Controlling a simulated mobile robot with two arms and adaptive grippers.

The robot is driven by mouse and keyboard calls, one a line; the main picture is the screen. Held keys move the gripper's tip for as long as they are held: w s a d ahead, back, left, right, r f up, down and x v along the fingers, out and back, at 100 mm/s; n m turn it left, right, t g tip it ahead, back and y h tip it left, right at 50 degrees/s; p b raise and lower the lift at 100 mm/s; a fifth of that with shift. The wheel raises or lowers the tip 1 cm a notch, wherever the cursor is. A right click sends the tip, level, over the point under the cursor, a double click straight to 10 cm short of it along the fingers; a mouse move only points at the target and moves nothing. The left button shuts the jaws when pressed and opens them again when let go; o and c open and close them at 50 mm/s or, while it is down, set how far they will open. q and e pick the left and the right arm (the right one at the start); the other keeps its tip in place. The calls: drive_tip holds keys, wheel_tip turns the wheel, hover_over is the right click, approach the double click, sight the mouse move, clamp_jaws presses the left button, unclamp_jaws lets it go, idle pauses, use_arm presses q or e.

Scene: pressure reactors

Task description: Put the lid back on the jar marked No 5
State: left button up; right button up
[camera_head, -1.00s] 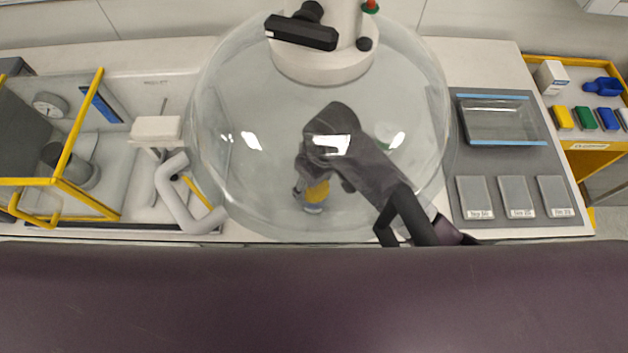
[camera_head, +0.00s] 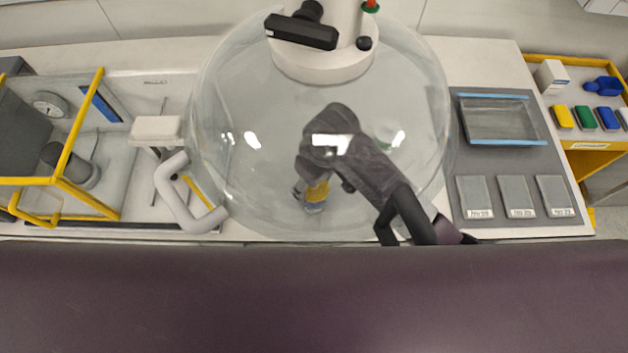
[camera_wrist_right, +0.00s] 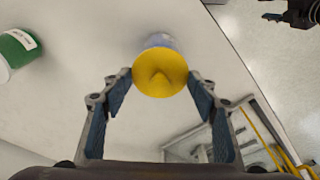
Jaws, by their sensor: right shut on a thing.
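A pale bluish-grey jar (camera_wrist_right: 160,41) shows just beyond and below the lid. I cannot tell whether the lid touches its rim. In the head view, the lid (camera_head: 318,191) and jar (camera_head: 313,208) are inside the clear dome, partly behind my right gripper (camera_head: 309,188). No number on the jar is readable. A dark part (camera_wrist_right: 290,14) at the wrist view's top right looks like my left gripper; its jaws are unclear.
The clear dome (camera_head: 235,180) surrounds the work spot. A grey bent pipe (camera_head: 177,197) is left of it. A tray (camera_head: 500,120) and several plates lie on a grey mat at right.

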idle(0.4)
drive_tip(key=o, duration=1)
drive_tip(key=shift+c, duration=0.2)
drive_tip(key=shift+o, duration=0.6)
drive_tip(key=o, duration=0.4)
drive_tip(key=shift+r, duration=3.5)
